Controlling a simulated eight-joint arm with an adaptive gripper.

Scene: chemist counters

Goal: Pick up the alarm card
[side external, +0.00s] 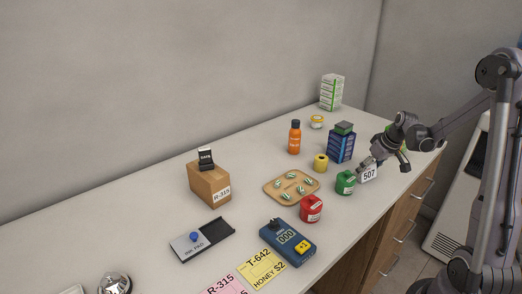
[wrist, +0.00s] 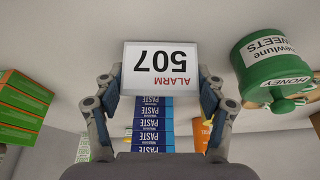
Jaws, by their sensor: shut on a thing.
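The alarm card is a white card (wrist: 160,68) with a black "507" and a red "ALARM", upside down in the wrist view. My gripper (wrist: 160,92) is shut on it, with one finger at each side of the card. In the side view the card (side external: 369,174) shows at the tip of my gripper (side external: 366,165), over the right part of the counter beside the green jar. I cannot tell how far it is above the counter.
A green honey jar (side external: 345,182) stands close left of the card. Blue paste boxes (side external: 341,147), a yellow jar (side external: 320,163) and a red jar (side external: 311,208) are nearby. An orange bottle (side external: 294,137) stands farther back. The counter's front edge is close to my gripper.

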